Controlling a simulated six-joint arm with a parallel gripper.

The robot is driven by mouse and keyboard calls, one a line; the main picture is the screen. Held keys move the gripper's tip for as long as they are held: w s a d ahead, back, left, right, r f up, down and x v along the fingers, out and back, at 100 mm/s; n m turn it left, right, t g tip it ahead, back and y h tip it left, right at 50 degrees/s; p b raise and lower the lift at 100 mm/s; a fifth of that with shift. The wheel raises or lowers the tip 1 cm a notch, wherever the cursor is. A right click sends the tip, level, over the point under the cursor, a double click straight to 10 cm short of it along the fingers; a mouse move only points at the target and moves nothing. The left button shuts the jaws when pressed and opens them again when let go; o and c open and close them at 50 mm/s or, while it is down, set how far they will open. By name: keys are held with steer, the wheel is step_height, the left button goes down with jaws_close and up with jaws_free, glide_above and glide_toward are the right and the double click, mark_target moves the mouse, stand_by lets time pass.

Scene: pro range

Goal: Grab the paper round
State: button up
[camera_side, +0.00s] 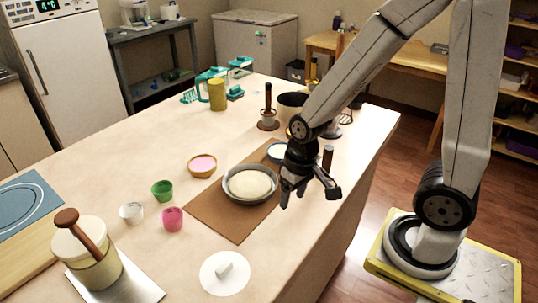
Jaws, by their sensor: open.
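The paper round (212,284) is a flat white disc lying on the pale table near its front edge. A small white block-like piece (226,270) stands up on it. My gripper (311,194) is open and empty, with its dark fingers pointing down. It is above the right side of the table, up and to the right of the paper round and apart from it. In the picture it is just right of the round pan, beside the brown mat.
A brown mat (212,217) holds a pan of dough (250,184). Small pink (172,219), green (162,190) and white (131,212) cups stand left of it. A jar with a wooden handle (95,262) stands at the front left. The table around the paper round is clear.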

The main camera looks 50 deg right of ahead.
mark_target(225, 264)
steer(key=a+f+m+g+y, duration=0.1)
steer(key=m, duration=0.1)
steer(key=s+a+f+m+g+y, duration=0.1)
steer(key=a+f+m, duration=0.1)
steer(key=shift+s+g+y, duration=0.2)
steer(key=shift+g+y, duration=0.1)
steer(key=shift+g, duration=0.1)
steer(key=a+m+y, duration=0.1)
steer(key=m, duration=0.1)
steer(key=a+f+m+g+y, duration=0.1)
steer(key=a+y, duration=0.1)
steer(key=shift+w+a+f+m, duration=0.2)
steer(key=shift+a+m, duration=0.1)
steer(key=shift+m, duration=0.1)
steer(key=w+a+m+y, duration=0.1)
steer(key=m+y, duration=0.1)
steer(key=w+a+f+m+t+y, duration=0.1)
steer(key=w+a+m+y, duration=0.1)
steer(key=m, duration=0.1)
steer(key=w+a+m+t+y, duration=0.1)
steer(key=w+m+y, duration=0.1)
steer(key=shift+a+f+y, duration=0.25)
steer(key=shift+a+y, duration=0.05)
steer(key=shift+w+a+m+t+y, duration=0.1)
steer(key=shift+w+m+t+y, duration=0.2)
steer(key=shift+w+m+t, duration=0.25)
steer(key=shift+x, duration=1.3)
steer(key=shift+s+a, duration=0.1)
steer(key=shift+s, duration=0.1)
steer(key=shift+x, duration=2.5)
